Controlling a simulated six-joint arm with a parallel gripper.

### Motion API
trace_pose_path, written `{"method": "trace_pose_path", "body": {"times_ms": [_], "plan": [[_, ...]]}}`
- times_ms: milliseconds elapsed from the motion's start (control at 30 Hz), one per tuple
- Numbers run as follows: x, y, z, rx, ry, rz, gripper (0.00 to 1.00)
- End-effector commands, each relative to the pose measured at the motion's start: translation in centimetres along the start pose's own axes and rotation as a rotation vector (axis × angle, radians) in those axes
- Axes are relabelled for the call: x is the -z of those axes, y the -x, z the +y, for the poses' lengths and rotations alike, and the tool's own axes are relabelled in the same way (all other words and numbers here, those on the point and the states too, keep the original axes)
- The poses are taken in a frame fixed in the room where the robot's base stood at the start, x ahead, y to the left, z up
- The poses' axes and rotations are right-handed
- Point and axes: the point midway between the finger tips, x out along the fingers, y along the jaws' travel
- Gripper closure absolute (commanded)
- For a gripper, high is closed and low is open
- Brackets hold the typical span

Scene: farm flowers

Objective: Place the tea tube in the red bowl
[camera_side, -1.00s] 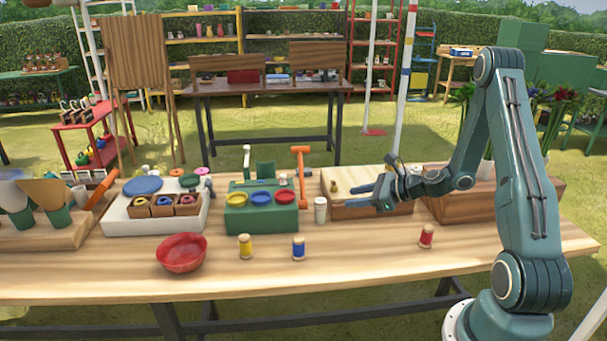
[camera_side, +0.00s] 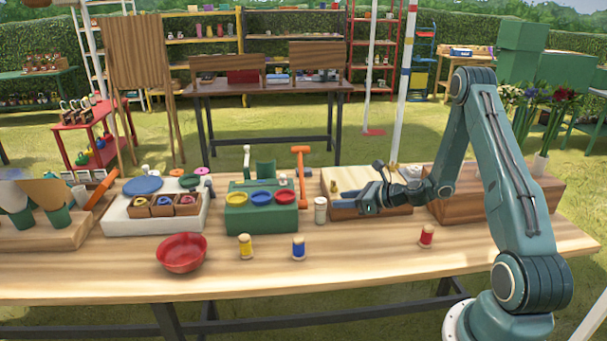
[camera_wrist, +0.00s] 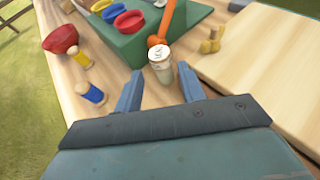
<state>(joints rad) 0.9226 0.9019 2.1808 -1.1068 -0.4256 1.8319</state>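The tea tube (camera_side: 321,210) is a small pale cylinder standing upright on the table, just right of the green block. In the wrist view the tea tube (camera_wrist: 160,63) shows a light label and stands just beyond my fingertips, roughly in line with the gap between them. My gripper (camera_side: 343,203) is low, to the right of the tube, pointing left at it. In the wrist view my gripper (camera_wrist: 159,84) has its fingers spread with nothing held. The red bowl (camera_side: 181,253) sits at the table's front left; it shows partly in the wrist view (camera_wrist: 60,38).
A yellow spool (camera_side: 245,247), blue spool (camera_side: 298,248) and red spool (camera_side: 426,237) stand along the front. The green block (camera_side: 262,217) with small coloured dishes and an orange hammer (camera_side: 301,175) are close to the tube. A wooden box (camera_side: 380,207) lies beside my gripper.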

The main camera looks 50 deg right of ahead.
Motion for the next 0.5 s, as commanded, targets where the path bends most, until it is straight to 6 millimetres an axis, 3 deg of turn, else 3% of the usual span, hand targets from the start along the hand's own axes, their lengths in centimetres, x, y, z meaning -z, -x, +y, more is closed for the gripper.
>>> {"method": "trace_pose_path", "body": {"times_ms": [200,500], "plan": [[0.0,-2.6,0.1,-0.002,0.001,0.001,0.6],[0.0,-3.2,0.0,0.0,0.0,0.0,0.6]]}}
